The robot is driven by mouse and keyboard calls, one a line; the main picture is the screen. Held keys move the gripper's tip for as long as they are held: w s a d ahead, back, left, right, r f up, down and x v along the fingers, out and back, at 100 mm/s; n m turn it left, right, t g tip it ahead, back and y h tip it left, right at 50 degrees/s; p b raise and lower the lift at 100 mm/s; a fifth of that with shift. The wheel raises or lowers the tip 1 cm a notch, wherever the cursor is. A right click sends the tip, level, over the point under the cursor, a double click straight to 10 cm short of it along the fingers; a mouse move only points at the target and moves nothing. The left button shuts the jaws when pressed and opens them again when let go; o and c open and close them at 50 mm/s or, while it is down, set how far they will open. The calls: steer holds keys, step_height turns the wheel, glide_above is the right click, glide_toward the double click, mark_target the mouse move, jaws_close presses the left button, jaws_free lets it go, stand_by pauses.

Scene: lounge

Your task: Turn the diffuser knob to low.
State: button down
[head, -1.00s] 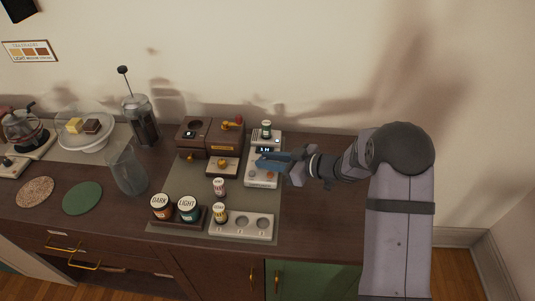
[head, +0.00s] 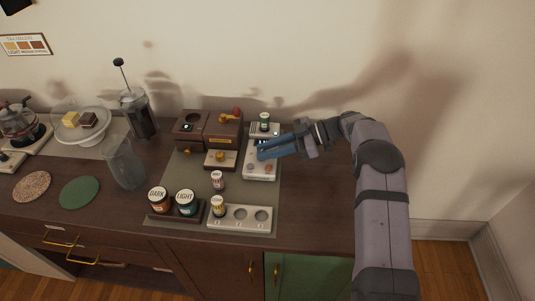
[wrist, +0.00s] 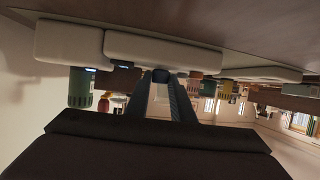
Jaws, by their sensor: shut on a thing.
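The diffuser (head: 262,174) is a pale, box-shaped unit on the mat right of the wooden boxes. In the wrist view my gripper (wrist: 161,82) is shut on a small dark-blue knob (wrist: 161,75) against the pale body. The knob's setting is not readable.
Wooden boxes with a red-tipped lever (head: 225,133) stand close left. In front are a pale holder with round wells (head: 228,226), small jars, and DARK and LIGHT jars (head: 186,203). The counter right of the diffuser is clear (head: 318,190).

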steer(key=shift+w+f+n+g+b, duration=0.1)
steer(key=shift+f+n+g+b, duration=0.05)
steer(key=shift+n+g+b, duration=0.55)
steer(key=shift+a+r+g+b, duration=0.1)
steer(key=shift+r+g+b, duration=0.1)
steer(key=shift+g+b, duration=0.15)
steer(key=c, duration=1.5)
jaws_free()
steer(key=shift+c, duration=0.2)
steer(key=shift+r, duration=0.1)
step_height(320, 180, up, 10)
steer(key=b, duration=0.1)
